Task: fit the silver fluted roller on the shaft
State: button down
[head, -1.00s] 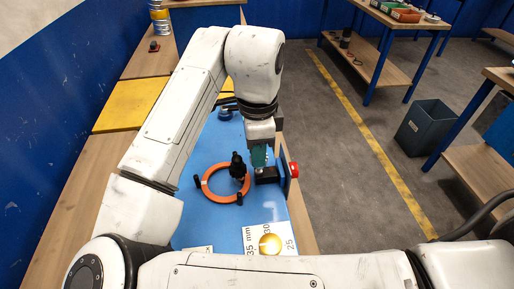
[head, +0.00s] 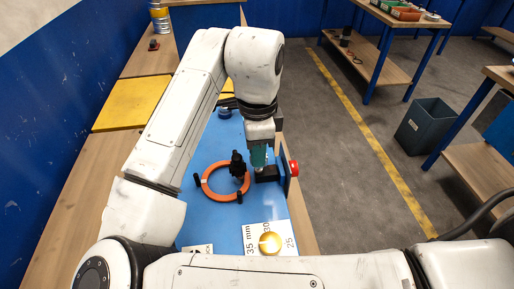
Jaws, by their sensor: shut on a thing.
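My gripper (head: 259,166) has a teal body and points down over the blue work surface (head: 208,158). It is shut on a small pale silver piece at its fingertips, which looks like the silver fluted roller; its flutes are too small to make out. The gripper is right beside a black block (head: 268,175) fixed to an upright panel. I cannot tell whether the roller touches the block. A black upright fitting (head: 237,163) stands just left of the gripper, by an orange ring (head: 211,190) with black handles. I cannot make out the shaft for certain.
A red button (head: 294,168) sits on the panel's right side. A golden ball (head: 270,243) rests on a white card (head: 250,233) marked with sizes. A yellow mat (head: 130,103) lies at the left. A grey bin (head: 427,126) stands on the floor at the right.

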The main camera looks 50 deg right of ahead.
jog(key=shift+f, duration=0.2)
jog(key=shift+f+b, duration=0.25)
jog(key=shift+b, duration=0.05)
jog(key=shift+f+b, duration=0.3)
jog(key=shift+f, duration=0.45)
dwell(2.0)
jog(key=c, duration=0.9)
grip_release()
jog(key=shift+o, duration=0.6)
jog(key=shift+o, duration=1.2)
jog(key=shift+r+p, duration=3.6)
jog(key=shift+r, duration=0.45)
